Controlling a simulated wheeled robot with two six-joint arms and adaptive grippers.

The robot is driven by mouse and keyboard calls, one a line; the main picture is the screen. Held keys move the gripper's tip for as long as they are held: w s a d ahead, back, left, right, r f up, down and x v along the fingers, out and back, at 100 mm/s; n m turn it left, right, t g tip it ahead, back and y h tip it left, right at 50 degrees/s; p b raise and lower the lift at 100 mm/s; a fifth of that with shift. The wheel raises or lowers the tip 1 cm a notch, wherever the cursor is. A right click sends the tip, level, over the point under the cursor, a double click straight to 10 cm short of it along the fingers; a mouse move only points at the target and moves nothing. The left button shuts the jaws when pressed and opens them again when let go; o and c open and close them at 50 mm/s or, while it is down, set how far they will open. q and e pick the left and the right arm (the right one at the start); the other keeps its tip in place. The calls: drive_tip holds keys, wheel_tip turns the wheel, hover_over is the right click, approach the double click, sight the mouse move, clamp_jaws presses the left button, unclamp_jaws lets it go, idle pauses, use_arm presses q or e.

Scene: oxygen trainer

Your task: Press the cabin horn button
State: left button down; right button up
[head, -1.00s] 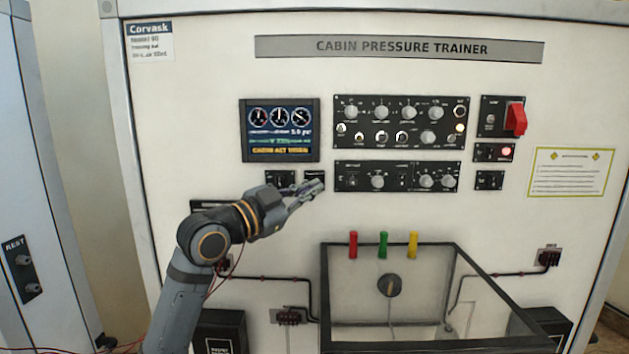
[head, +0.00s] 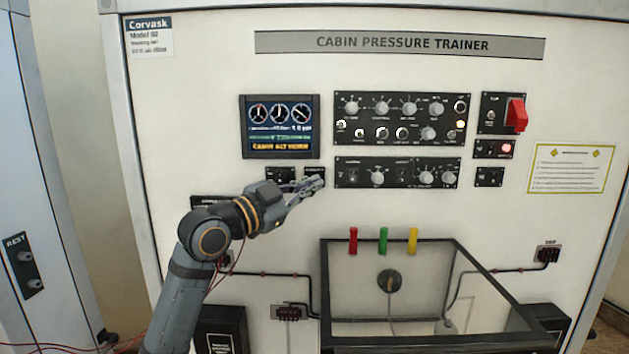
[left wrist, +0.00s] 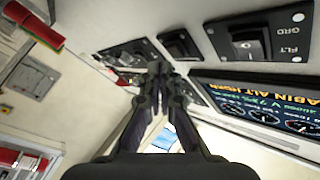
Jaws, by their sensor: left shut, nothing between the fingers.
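The screen (head: 279,127) on the trainer panel shows dials and an amber line reading as a cabin alt horn message; it fills the right of the left wrist view (left wrist: 262,108). Below it are two small black panels. The left one (head: 276,173) has a rocker switch marked FLT and GRD in the left wrist view (left wrist: 249,48). The right one (head: 314,170) also shows in the left wrist view (left wrist: 180,44); its label is unreadable and my fingers partly cover it in the head view. My left gripper (head: 316,184) is shut and empty, close to this panel; contact cannot be told.
Knob panels (head: 399,121) lie right of the gripper. A red guarded switch (head: 516,114) and a lit red lamp (head: 507,148) are farther right. A black-framed clear box (head: 450,290) juts out below, with red, green and yellow tags above it.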

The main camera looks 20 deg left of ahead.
use_arm(q)
drive_tip(key=shift+w, duration=0.15)
idle(0.3)
drive_tip(key=shift+w+a, duration=0.1)
drive_tip(key=shift+w, duration=0.2)
drive_tip(key=shift+w+a+p, duration=0.15)
drive_tip(key=shift+w+p, duration=0.2)
drive_tip(key=shift+w, duration=0.05)
idle(1.1)
drive_tip(key=shift+s, duration=0.15)
drive_tip(key=shift+s+d+f, duration=0.1)
drive_tip(key=shift+s+d, duration=0.1)
drive_tip(key=shift+s, duration=0.4)
drive_tip(key=shift+s, duration=0.1)
